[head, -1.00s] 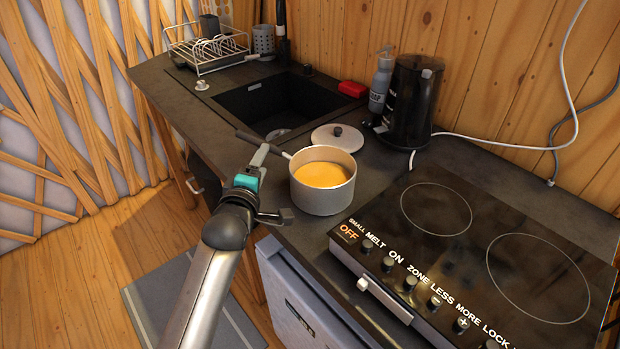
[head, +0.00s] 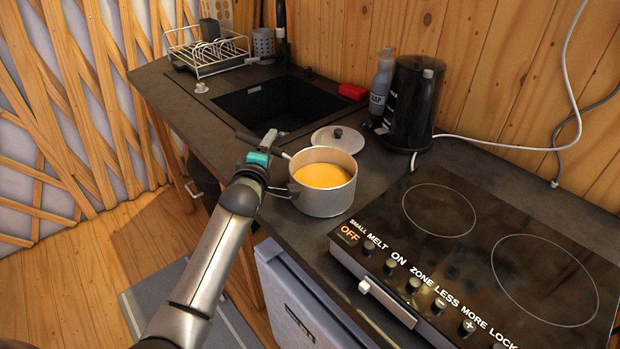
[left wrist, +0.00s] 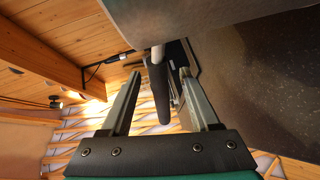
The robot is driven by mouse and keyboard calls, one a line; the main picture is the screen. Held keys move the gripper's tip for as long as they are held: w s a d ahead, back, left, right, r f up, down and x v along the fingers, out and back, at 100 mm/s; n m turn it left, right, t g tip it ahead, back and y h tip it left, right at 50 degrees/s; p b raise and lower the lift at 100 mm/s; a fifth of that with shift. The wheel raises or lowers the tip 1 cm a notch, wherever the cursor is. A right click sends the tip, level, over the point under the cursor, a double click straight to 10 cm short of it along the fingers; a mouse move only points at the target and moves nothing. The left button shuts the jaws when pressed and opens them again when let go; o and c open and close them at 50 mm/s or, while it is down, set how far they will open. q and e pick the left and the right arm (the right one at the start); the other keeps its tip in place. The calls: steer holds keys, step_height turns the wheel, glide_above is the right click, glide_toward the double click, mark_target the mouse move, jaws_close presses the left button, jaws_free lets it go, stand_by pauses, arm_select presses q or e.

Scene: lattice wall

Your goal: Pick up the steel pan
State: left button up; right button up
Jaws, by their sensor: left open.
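The steel pan (head: 325,200) stands on the dark worktop, filled with orange liquid. Its dark handle (head: 247,137) points to the upper left, partly hidden behind my left gripper. My left gripper (head: 278,165) is open at the handle side of the pan. In the left wrist view, the dark handle (left wrist: 160,92) lies between the two open fingers (left wrist: 159,73), with gaps beside it. The pan's grey side (left wrist: 185,18) fills the top of that view. My right gripper is not in view.
A lid (head: 337,138) lies behind the pan. The hob (head: 480,250) is to its right, and a black kettle (head: 411,105) stands behind. The sink (head: 280,100) and dish rack (head: 207,55) are farther back.

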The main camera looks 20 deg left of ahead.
arm_select(q)
jaws_close()
stand_by(0.3)
stand_by(1.0)
steer(key=shift+r, duration=0.1)
